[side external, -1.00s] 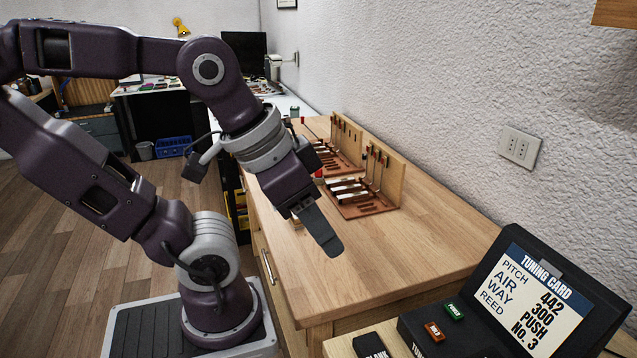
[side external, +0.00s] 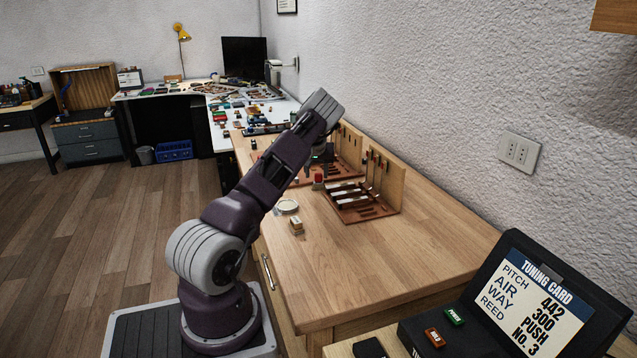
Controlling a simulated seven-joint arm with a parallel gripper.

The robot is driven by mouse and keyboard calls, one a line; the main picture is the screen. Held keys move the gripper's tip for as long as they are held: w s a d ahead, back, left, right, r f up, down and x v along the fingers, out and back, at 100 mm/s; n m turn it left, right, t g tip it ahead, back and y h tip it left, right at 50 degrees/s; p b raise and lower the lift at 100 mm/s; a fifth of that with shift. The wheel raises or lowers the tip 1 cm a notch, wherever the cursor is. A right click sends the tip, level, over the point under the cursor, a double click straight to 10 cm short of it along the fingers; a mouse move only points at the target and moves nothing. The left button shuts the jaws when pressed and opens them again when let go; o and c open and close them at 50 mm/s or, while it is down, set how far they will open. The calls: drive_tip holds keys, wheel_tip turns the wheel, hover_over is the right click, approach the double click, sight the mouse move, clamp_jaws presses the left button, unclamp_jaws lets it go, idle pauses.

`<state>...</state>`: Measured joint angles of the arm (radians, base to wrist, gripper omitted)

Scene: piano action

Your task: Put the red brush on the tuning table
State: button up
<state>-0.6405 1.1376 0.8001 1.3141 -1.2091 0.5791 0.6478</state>
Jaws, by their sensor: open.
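A small red thing (side external: 318,178) stands on the wooden bench (side external: 400,255), just left of the nearer piano-action rack. It is too small for me to tell whether it is the red brush. My arm reaches out over the far part of the bench. My gripper (side external: 321,158) points down behind the forearm, above and close to the red thing, and is mostly hidden. It is open, with nothing visible in it. No surface is clearly marked as the tuning table; a black stand with a tuning card (side external: 540,305) is at the front right.
The nearer action rack (side external: 365,210) and another behind it stand along the wall side. A white round dish (side external: 287,206) and a small pale block (side external: 297,226) lie near the bench's left edge. Green and red blocks (side external: 434,337) sit on the black stand. The near bench is clear.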

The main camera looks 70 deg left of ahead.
sight(318, 176)
drive_tip(key=x, duration=0.6)
drive_tip(key=shift+w+a+r, duration=0.1)
drive_tip(key=shift+w+a, duration=0.1)
drive_tip(key=shift+w, duration=0.15)
clamp_jaws()
drive_tip(key=shift+r, duration=0.15)
wheel_tip(318, 176, up, 10)
drive_tip(key=shift+f, duration=0.1)
